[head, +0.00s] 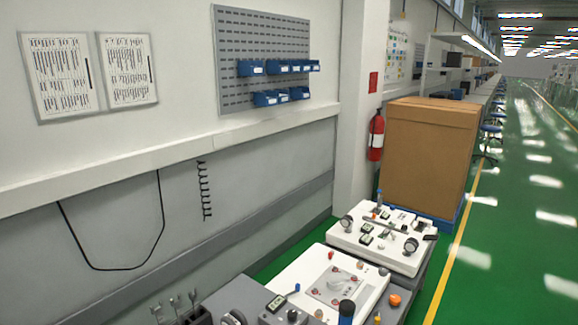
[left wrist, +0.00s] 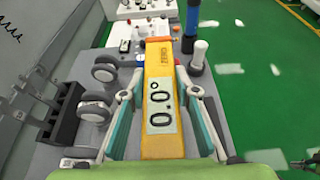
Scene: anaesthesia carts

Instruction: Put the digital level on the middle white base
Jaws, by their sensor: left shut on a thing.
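The digital level (left wrist: 160,139) is a long yellow bar with a display reading 0.0°, seen in the left wrist view. My left gripper (left wrist: 160,82) is shut on it, with one finger on each long side. The level points away from me above the grey cart top. In the head view, a white base (head: 291,272) with a grey panel and knobs lies at the bottom centre, and another white base (head: 347,238) lies behind it. The level and left gripper do not show in the head view. A dark tip at the wrist view's lower right may be my right gripper (left wrist: 304,162); its state is unclear.
Caster wheels (left wrist: 94,111) and a black holder (left wrist: 62,118) stand left of the level. A blue-handled tool (left wrist: 194,22) and a white cylinder (left wrist: 199,54) stand to its right. A large cardboard box (head: 428,150) is behind the carts. Green floor is open on the right.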

